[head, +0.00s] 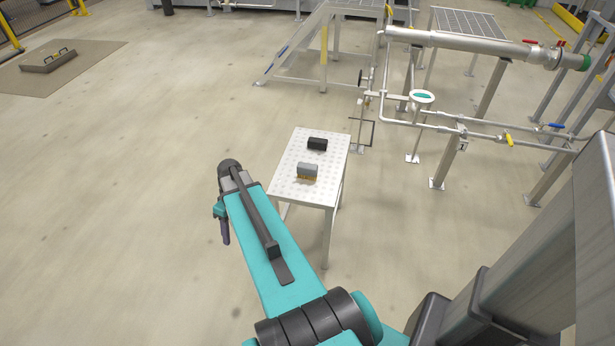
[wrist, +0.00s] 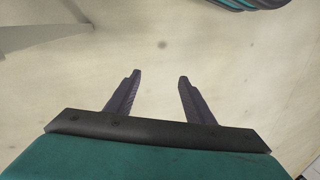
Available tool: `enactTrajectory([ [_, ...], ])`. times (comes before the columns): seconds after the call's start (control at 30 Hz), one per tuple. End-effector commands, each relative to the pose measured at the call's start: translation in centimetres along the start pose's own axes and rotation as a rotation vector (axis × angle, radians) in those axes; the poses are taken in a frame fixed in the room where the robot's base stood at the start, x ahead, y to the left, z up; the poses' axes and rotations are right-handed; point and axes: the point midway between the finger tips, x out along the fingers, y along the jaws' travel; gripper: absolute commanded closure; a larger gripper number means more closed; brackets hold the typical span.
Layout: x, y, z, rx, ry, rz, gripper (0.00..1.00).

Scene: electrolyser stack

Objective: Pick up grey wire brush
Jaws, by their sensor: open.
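The grey wire brush (head: 307,169) is a grey block with yellowish bristles under it. It sits on the near half of a small white perforated table (head: 291,160) in the head view. My gripper (wrist: 160,76) is open, with both dark fingers apart and only bare floor between them. In the head view my gripper (head: 225,232) hangs to the left of the table, away from the brush. The brush does not show in the wrist view.
A black block (head: 317,144) lies behind the brush on the table. Pipes with valves (head: 421,98) stand to the right of the table, and a metal step platform (head: 325,50) behind it. The floor to the left is clear up to a mat (head: 85,60).

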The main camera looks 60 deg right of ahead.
Motion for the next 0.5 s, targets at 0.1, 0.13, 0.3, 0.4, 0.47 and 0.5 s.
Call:
enactTrajectory([
  [0.1, -2.8, 4.1, -0.2, -0.019, 0.06, 0.011, 0.52],
  [0.13, -3.6, 5.0, -0.1, -0.024, 0.074, 0.014, 0.52],
  [0.3, -8.0, 10.0, 0.9, -0.062, 0.144, 0.035, 0.52],
  [0.4, -10.5, 12.7, 2.0, -0.083, 0.18, 0.05, 0.52],
  [0.47, -12.0, 14.2, 2.8, -0.097, 0.202, 0.06, 0.52],
  [0.5, -13.0, 15.2, 3.5, -0.105, 0.214, 0.066, 0.52],
])
